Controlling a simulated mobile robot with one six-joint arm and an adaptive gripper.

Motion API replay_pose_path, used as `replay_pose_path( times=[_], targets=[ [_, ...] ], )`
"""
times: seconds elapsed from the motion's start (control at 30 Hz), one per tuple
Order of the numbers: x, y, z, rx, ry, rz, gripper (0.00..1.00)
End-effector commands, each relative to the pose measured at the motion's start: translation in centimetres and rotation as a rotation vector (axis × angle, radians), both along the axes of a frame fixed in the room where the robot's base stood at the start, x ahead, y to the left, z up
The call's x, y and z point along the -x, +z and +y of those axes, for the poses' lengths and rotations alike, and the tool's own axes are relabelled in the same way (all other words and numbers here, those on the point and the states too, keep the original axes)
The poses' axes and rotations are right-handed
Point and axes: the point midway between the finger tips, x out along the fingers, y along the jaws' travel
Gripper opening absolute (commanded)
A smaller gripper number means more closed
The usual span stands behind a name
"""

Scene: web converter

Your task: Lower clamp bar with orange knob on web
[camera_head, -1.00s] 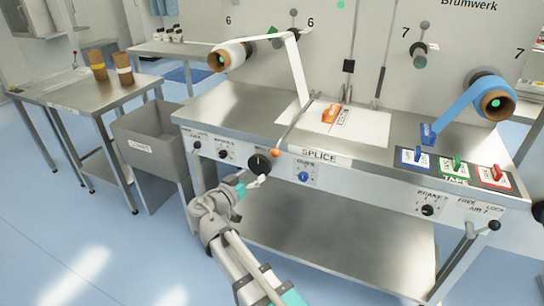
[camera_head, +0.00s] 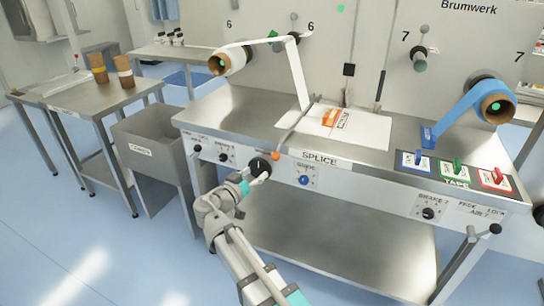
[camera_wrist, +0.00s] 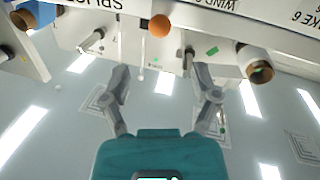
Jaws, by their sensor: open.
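The clamp bar (camera_head: 297,127) is a thin grey rod tilted over the left edge of the white web on the steel table. Its orange knob (camera_head: 276,156) is at the front end, near the table's front edge; it also shows at the top of the wrist view (camera_wrist: 159,26). The white web (camera_head: 301,80) runs down from the left roll to the table. My gripper (camera_wrist: 158,75) is open and empty, its two fingers apart, with the knob ahead between their lines. In the head view my gripper (camera_head: 256,178) is just below and left of the knob, apart from it.
An orange object (camera_head: 330,117) lies on the white sheet. A grey bin (camera_head: 150,150) stands left of the table.

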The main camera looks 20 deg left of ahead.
Motion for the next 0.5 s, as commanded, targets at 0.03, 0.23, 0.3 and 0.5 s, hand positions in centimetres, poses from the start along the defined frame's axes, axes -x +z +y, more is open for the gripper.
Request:
replay_pose_path(
  times=[0.03,0.23,0.3,0.5],
  targets=[
    [-0.8,0.0,-0.2,0.0,-0.002,0.001,0.78],
    [-3.5,0.0,-0.9,0.0,-0.003,0.0,0.78],
    [-4.6,0.0,-1.2,0.0,-0.003,0.0,0.78],
    [-7.3,0.0,-2.0,0.0,-0.003,0.0,0.78]
  ],
)
